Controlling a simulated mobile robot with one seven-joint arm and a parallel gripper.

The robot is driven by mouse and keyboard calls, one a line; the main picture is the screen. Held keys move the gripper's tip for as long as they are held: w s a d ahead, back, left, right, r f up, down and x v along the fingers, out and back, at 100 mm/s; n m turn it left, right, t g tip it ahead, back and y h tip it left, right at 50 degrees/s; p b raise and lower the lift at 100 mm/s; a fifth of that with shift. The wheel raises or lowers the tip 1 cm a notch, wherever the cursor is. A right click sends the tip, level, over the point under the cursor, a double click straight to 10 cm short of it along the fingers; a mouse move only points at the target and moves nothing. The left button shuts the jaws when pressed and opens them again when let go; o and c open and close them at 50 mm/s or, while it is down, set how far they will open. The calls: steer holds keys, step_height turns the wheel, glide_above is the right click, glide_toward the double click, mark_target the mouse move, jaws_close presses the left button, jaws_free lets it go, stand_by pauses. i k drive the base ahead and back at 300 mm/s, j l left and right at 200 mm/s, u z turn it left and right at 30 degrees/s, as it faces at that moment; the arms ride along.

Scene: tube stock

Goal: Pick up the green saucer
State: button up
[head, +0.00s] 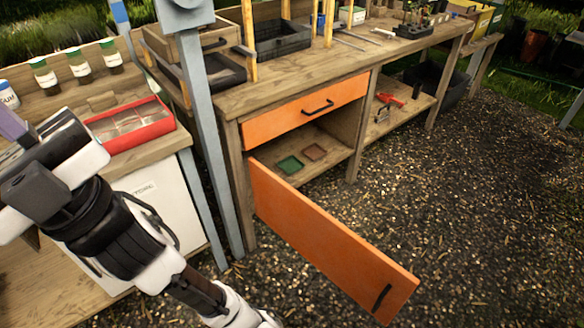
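The green saucer (290,165) is a small, dark green, square-looking dish. It lies flat on the floor of the open cabinet under the wooden workbench, near its front left. A similar brown saucer (315,152) lies just right of it and slightly farther back, apart from it. My arm crosses the lower left of the head view. The dark blocks at its upper left end look like my gripper (22,165), far left of the saucer and away from the cabinet. Its fingertips are not clear, so I cannot tell whether it is open or shut.
The orange cabinet door (325,240) hangs open towards the front right. A closed orange drawer (305,108) is above the opening. A grey post (205,130) stands left of the cabinet. A red tray (130,125) lies on the left bench. The gravel at right is clear.

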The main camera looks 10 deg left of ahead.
mark_target(291, 165)
steer(key=l+u, duration=0.4)
steer(key=l, duration=1.4)
steer(key=i+l+u, duration=0.15)
steer(key=l, duration=0.35)
steer(key=l+u, duration=0.2)
steer(key=l, duration=0.3)
steer(key=i+l+u, duration=0.15)
steer(key=l, duration=0.15)
steer(key=i+l+u, duration=0.1)
steer(key=l, duration=0.2)
steer(key=i+l+u, duration=0.15)
steer(key=l, duration=0.15)
steer(key=i+l+u, duration=0.2)
steer(key=l, duration=0.25)
steer(key=i+l+u, duration=0.2)
steer(key=i+l, duration=0.2)
steer(key=i+l+u, duration=0.1)
steer(key=i+l, duration=0.25)
steer(key=i+l+u, duration=0.15)
steer(key=i+l, duration=0.15)
steer(key=l, duration=0.3)
steer(key=i+l, duration=0.1)
steer(key=i, duration=0.8)
